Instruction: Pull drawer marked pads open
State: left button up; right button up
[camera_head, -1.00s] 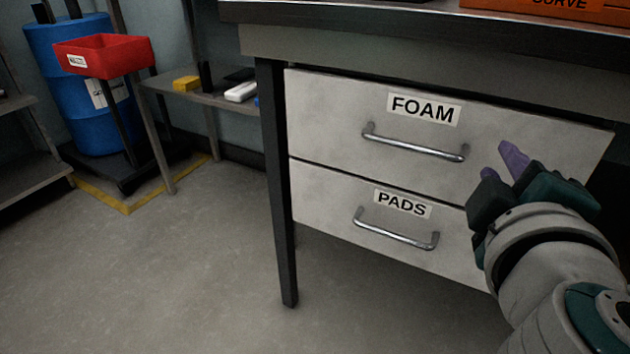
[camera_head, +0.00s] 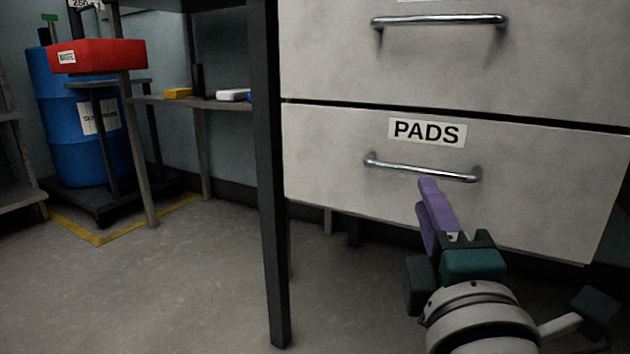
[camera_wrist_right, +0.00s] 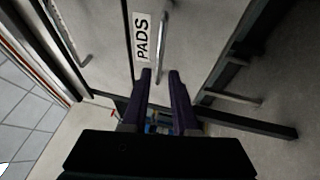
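The pads drawer (camera_head: 330,160) is the lower white drawer. It looks closed, with its front in line with the drawer above. Its PADS label (camera_head: 427,132) sits above a horizontal metal bar handle (camera_head: 420,171). My right gripper (camera_head: 427,196) has purple fingers and is just in front of and below the handle in the head view. In the right wrist view, the fingers (camera_wrist_right: 160,74) are spread apart and the end of the handle (camera_wrist_right: 162,40) shows between their tips. I cannot tell whether they touch it. My left gripper is not in view.
The upper drawer (camera_head: 330,55) has its own handle (camera_head: 440,20). A dark table leg (camera_head: 270,200) stands left of the drawers. The floor in front is clear.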

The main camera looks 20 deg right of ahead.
aim_at(416, 173)
jog(key=b+x, duration=0.1)
jog(key=x, duration=0.7)
grip_shut()
dwell(1.2)
